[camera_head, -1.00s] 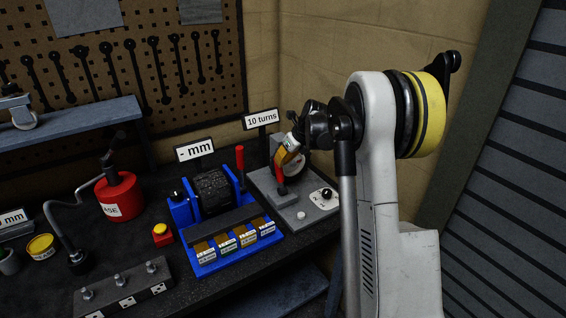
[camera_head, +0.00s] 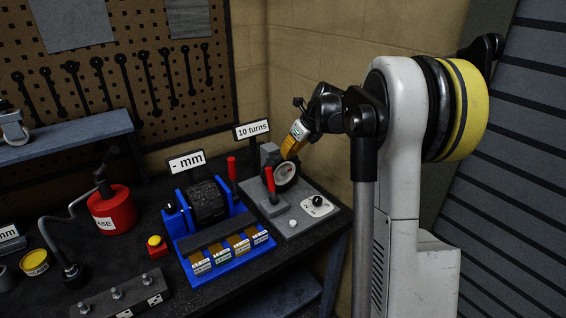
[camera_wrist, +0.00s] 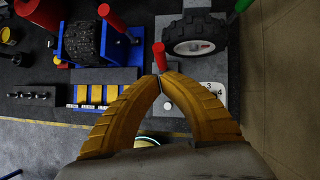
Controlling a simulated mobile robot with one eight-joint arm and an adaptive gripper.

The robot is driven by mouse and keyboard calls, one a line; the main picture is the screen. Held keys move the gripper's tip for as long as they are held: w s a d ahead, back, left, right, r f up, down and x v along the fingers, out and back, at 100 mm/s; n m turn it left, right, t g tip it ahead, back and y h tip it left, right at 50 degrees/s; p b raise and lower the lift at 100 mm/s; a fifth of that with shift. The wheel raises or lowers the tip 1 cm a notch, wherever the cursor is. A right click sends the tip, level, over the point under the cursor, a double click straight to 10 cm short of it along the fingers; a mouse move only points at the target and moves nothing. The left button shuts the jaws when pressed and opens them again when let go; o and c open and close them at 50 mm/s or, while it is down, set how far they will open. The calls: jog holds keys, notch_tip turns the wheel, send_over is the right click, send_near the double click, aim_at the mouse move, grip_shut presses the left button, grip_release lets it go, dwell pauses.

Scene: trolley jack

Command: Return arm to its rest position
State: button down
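My gripper (camera_head: 288,155) has yellow fingers and hangs from my raised arm over the grey station at the right of the bench. In the wrist view the fingertips (camera_wrist: 161,78) meet, with nothing visible between them. A red-handled lever (camera_head: 270,180) stands on the grey station, below and left of the fingers and apart from them in the head view. In the wrist view the red handle (camera_wrist: 159,55) shows just beyond the tips. The fingers partly cover a round dial or wheel (camera_head: 286,177) in the head view.
A blue fixture (camera_head: 220,264) with a dark roller and a second red lever (camera_head: 232,168) stands to the left. A "10 turns" sign (camera_head: 252,130) stands behind the grey station. A red can (camera_head: 112,212) is farther left. Walls close off the back and right.

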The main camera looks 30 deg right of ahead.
jog(key=shift+s+d+r, duration=0.15)
jog(key=shift+s+r, duration=0.05)
jog(key=shift+r, duration=0.5)
